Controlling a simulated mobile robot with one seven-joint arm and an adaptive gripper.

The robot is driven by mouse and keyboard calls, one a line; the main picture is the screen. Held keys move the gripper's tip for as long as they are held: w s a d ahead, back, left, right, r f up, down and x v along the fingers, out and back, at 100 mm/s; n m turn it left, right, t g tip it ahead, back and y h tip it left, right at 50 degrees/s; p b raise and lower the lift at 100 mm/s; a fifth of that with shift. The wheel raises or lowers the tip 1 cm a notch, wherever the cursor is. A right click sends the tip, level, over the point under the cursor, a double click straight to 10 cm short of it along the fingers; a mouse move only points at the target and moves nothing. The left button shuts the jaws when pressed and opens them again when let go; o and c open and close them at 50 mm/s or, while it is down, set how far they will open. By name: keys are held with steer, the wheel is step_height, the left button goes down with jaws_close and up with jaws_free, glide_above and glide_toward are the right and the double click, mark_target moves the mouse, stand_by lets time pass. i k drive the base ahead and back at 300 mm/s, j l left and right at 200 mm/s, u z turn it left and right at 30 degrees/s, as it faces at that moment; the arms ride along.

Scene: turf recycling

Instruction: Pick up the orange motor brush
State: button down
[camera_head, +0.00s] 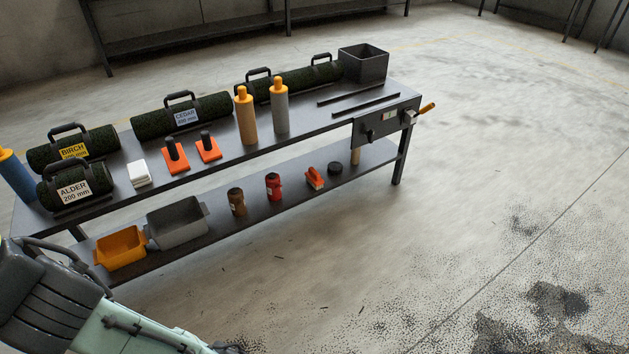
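A small orange brush-like object (314,179) with a darker lower edge lies on the lower shelf, right of a red jar. It best fits the orange motor brush, but it is too small to be sure. Two orange blocks with black upright handles, a left one (175,158) and a right one (208,149), stand on the tabletop. Parts of my own body fill the lower left corner, well away from the brush. My gripper's fingers are not visible.
The dark bench (311,124) carries turf rolls, including one labelled CEDAR (180,116), cylinders and a dark box (363,64). On the lower shelf are an orange bin (121,249), grey bin (179,225), brown jar (237,202) and red jar (273,187). Floor at right is open.

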mark_target(313, 177)
steer(key=z, duration=3.3)
steer(key=u, duration=3.3)
steer(key=i+z, duration=0.1)
steer(key=i, duration=0.3)
steer(key=i+j+z, duration=0.1)
steer(key=i, duration=0.25)
